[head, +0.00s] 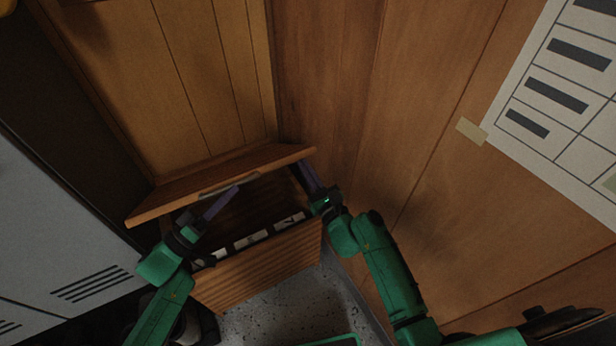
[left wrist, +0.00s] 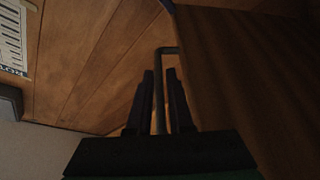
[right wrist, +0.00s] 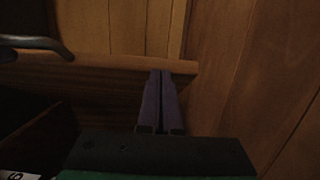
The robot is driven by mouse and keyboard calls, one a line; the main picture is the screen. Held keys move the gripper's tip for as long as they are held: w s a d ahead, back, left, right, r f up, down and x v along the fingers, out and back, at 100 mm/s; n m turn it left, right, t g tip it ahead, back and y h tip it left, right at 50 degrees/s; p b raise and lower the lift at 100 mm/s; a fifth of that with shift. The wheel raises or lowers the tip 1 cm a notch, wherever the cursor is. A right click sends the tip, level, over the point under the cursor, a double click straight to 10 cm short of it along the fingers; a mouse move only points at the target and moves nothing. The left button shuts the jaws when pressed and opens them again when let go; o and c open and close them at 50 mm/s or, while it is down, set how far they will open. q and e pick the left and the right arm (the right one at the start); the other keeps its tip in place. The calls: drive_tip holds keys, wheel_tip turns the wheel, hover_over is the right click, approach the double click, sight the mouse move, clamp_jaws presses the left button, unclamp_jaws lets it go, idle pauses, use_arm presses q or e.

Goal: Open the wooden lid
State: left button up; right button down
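The wooden lid (head: 270,160) of a slatted wooden box (head: 265,265) in the corner is raised and tilted, with a dark gap beneath its front edge. Its grey bar handle (head: 215,190) is on the front side. My left gripper (head: 230,192) is at the handle; in the left wrist view the handle bar (left wrist: 159,90) runs between its fingers, which are close around it. My right gripper (head: 304,170) is at the lid's right end. In the right wrist view its fingers (right wrist: 160,80) are together and empty, overlapping the lid edge (right wrist: 100,70); contact is unclear.
White labels (head: 245,243) line the box's front rim. Wood-panelled walls (head: 330,80) rise close behind and to the right. A grey locker (head: 80,250) stands at the left. A printed chart (head: 560,100) hangs on the right wall. Speckled floor (head: 290,310) shows in front.

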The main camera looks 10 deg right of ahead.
use_arm(q)
drive_tip(key=shift+a+f, duration=0.15)
drive_tip(key=shift+f, duration=0.05)
